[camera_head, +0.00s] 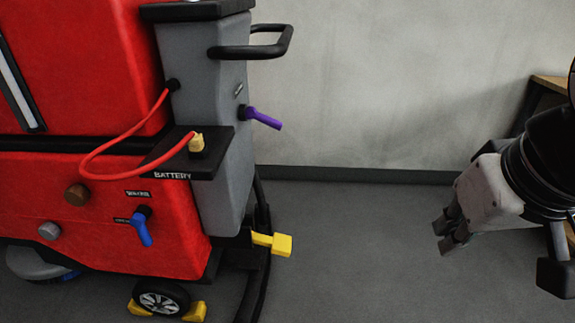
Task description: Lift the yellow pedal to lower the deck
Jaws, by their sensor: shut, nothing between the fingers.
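The yellow pedal (281,244) sticks out to the right from the low rear of the red and grey scrubber (190,215), just above the floor. It looks roughly level. My gripper (446,236) is at the right of the view, well to the right of the pedal and apart from it. Its fingers are shut and empty, pointing down and to the left. The deck (38,262) shows partly at the lower left under the red body. Its gap to the floor is hard to judge.
A purple lever (263,118) and a black handle (270,42) jut right above the pedal. A black squeegee frame (263,215) stands behind it. Yellow chocks (196,312) flank the wheel (160,299). A wooden table (551,84) is at right. Floor between pedal and gripper is clear.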

